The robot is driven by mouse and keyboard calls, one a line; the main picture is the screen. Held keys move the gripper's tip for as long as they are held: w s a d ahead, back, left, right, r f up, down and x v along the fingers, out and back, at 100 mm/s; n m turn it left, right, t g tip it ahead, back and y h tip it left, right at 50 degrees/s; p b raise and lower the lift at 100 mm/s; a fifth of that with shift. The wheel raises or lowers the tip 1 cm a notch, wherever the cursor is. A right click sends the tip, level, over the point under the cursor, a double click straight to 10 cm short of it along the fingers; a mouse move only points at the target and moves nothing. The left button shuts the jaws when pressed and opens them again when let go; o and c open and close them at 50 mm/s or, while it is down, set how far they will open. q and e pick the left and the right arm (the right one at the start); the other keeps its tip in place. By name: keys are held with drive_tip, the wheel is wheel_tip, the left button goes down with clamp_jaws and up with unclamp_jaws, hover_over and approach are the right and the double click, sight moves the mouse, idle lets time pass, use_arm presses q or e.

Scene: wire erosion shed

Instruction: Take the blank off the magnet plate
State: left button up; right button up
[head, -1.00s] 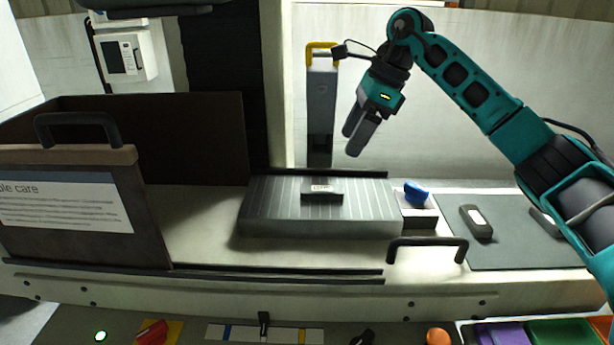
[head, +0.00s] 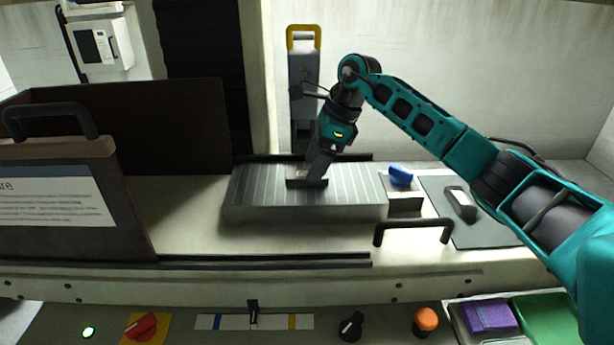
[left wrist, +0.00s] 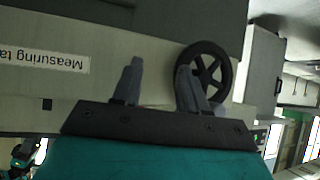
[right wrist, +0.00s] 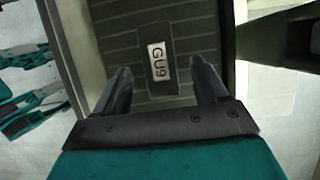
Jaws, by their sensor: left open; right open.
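The blank is a small dark block with a white label reading GU9 (right wrist: 157,62), seen in the right wrist view on the ribbed magnet plate (right wrist: 120,17). In the head view the grey magnet plate (head: 250,196) lies on the machine bed, and the blank (head: 294,183) is partly hidden by my right gripper (head: 318,172). In the right wrist view the open fingers of my right gripper (right wrist: 157,88) point at the plate, one to each side of the blank's near part. My left gripper (left wrist: 158,78) is open and empty near a black handwheel, away from the plate.
A blue knob (head: 401,175) sits on a block right of the plate. A grey mat (head: 475,228) holds a small dark piece (head: 459,202). A black handle (head: 413,226) stands in front. A brown guard panel (head: 70,200) stands left. Controls line the front edge.

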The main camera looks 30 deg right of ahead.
drive_tip(key=shift+x, duration=0.9)
drive_tip(key=shift+r, duration=0.2)
clamp_jaws()
